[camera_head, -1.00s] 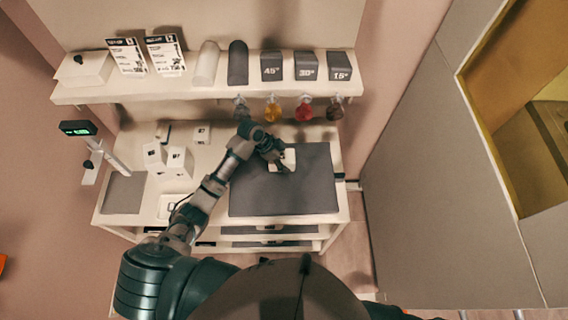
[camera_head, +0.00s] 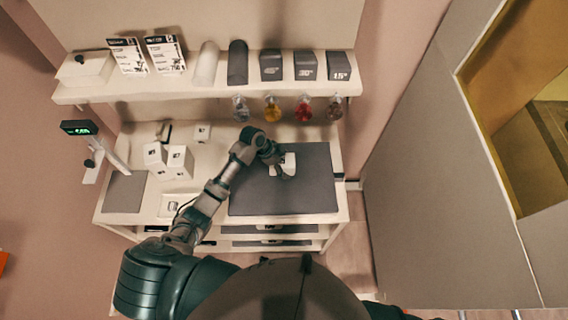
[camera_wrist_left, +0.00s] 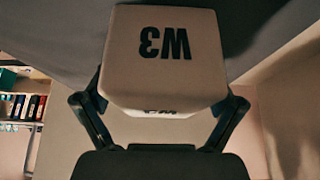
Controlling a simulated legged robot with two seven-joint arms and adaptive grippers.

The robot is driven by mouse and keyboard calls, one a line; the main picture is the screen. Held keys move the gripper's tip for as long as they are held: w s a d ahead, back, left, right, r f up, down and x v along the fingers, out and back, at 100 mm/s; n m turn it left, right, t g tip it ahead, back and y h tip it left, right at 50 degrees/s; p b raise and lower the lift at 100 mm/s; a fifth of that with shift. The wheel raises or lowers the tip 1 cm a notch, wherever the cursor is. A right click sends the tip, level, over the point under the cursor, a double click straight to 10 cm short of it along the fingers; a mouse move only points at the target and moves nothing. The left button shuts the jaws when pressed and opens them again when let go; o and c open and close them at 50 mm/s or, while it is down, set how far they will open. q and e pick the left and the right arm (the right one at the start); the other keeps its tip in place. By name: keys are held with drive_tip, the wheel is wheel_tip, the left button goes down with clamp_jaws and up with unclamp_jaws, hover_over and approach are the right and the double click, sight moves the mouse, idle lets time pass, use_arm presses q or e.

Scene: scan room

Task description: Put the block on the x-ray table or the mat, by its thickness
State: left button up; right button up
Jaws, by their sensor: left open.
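The block shows in the head view (camera_head: 289,160), partly hidden by my left gripper (camera_head: 276,163). In the wrist view my left gripper (camera_wrist_left: 160,112) is open, with one finger on each side of the block; whether they touch it is unclear. A smaller grey pad (camera_head: 124,193) lies at the bench's left end. I cannot tell which surface is the x-ray table. My right gripper is not in view.
White blocks (camera_head: 155,154) (camera_head: 180,160) (camera_head: 202,133) stand left of the dark pad. A small device with a green display (camera_head: 80,128) is at the far left. A shelf (camera_head: 205,90) with angled blocks runs above; coloured hanging items (camera_head: 272,108) are near my arm. The pad's front is clear.

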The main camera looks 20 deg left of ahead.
use_arm(q)
drive_tip(key=shift+r, duration=0.35)
drive_tip(key=v, duration=1.1)
drive_tip(key=shift+a, duration=0.2)
drive_tip(key=shift+d+r, duration=0.15)
drive_tip(key=shift+r, duration=0.05)
drive_tip(key=shift+s+f, duration=0.1)
drive_tip(key=shift+s, duration=0.05)
